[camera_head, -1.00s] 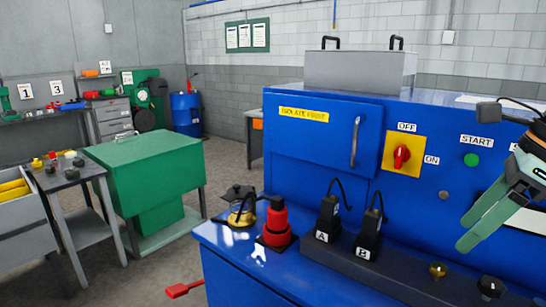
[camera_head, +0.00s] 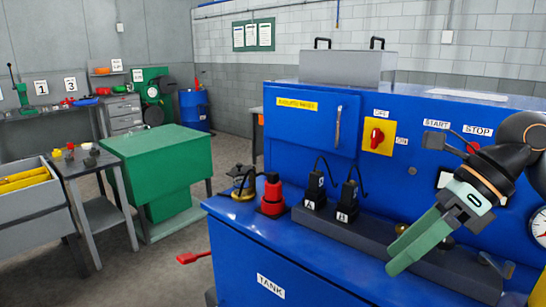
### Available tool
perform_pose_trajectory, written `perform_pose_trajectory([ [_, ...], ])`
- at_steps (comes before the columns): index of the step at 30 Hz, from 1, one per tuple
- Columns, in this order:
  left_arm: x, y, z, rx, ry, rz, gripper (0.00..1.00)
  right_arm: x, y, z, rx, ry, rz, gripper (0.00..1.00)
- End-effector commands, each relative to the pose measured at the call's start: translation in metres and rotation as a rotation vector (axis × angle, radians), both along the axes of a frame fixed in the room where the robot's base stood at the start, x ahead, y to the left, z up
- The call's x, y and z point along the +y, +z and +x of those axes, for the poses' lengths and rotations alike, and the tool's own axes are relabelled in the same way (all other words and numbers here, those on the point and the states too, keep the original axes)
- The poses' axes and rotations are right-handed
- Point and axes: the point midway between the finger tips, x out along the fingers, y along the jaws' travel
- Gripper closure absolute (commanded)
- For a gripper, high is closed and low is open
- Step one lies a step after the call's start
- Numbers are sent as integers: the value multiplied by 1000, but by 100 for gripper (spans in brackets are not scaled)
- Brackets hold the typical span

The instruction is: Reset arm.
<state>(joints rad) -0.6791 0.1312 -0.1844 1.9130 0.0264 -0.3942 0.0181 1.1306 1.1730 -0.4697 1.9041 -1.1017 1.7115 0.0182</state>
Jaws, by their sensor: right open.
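My right gripper (camera_head: 408,254), with pale green fingers, hangs in front of the blue machine (camera_head: 230,252) at the right of the head view. It is open, with nothing seen between its fingers. Its fingertips point down and left over the dark strip (camera_head: 375,243) on the machine's ledge. The gripper and wrist hide part of the strip and of the panel behind. My left gripper is not in view.
Two black plugs marked A (camera_head: 315,190) and B (camera_head: 347,203) stand left of the gripper. A red cylinder (camera_head: 272,197) stands farther left. The yellow switch plate (camera_head: 378,147) is on the panel. A green cabinet (camera_head: 160,165) stands at left, with open floor before it.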

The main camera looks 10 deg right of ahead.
Motion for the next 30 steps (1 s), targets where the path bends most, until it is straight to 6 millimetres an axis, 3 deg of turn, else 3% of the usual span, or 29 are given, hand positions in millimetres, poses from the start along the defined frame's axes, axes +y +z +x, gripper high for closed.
perform_pose_trajectory([
  [3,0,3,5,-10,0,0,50,53,-17,4,92,62,237,26],
  [9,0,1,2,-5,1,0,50,126,-26,11,313,36,734,26],
  [13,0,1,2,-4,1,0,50,149,-30,27,489,-88,1058,26],
  [17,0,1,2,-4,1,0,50,150,-49,53,681,-299,1355,26],
  [20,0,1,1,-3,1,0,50,141,-81,74,834,-519,1556,26],
  [23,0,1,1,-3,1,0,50,126,-131,89,989,-786,1720,26],
  [26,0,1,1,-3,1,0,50,109,-197,91,1142,-1096,1839,26],
  [30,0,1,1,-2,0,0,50,90,-300,64,1333,-1564,1912,26],
])
